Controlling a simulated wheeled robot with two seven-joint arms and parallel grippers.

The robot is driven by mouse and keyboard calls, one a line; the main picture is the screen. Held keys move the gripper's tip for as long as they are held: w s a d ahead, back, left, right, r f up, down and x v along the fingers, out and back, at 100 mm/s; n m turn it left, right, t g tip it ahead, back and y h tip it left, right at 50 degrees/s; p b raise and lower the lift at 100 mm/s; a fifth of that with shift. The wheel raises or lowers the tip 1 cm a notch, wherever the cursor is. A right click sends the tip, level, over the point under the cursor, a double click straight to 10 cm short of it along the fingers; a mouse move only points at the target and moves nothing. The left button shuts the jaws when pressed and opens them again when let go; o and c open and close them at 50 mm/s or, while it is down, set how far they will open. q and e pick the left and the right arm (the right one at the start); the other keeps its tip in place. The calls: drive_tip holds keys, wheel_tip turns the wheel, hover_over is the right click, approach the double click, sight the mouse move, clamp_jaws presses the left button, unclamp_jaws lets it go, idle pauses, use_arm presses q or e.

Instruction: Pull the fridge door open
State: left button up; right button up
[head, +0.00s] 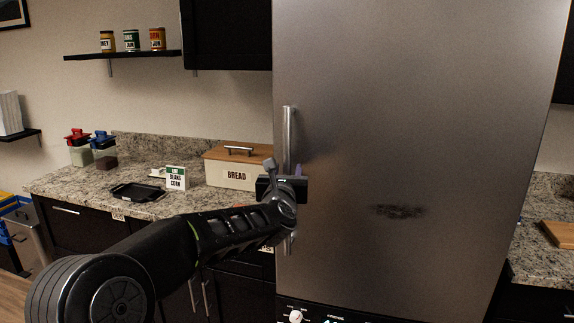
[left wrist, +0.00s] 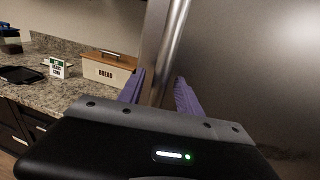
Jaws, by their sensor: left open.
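The fridge door (head: 420,110) is a tall brushed-metal panel and looks closed. Its handle (head: 289,135) is a vertical metal bar near the door's left edge. My left gripper (head: 298,172) is at the middle of the handle and hides part of it. In the left wrist view, the handle (left wrist: 172,50) runs up between the two purple fingers of my open left gripper (left wrist: 160,88). One finger is on each side of the bar, with a gap visible. My right gripper is in neither view.
Left of the fridge, a granite counter (head: 50,184) holds a bread box (head: 233,175), a small sign (head: 176,178), a black tray (head: 138,192) and two lidded jars. A shelf (head: 125,55) with cans hangs above. Another counter stands right of the fridge.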

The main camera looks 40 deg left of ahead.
use_arm(q)
drive_tip(key=shift+w+a, duration=0.3)
drive_tip(key=shift+w, duration=0.1)
clamp_jaws()
idle(1.3)
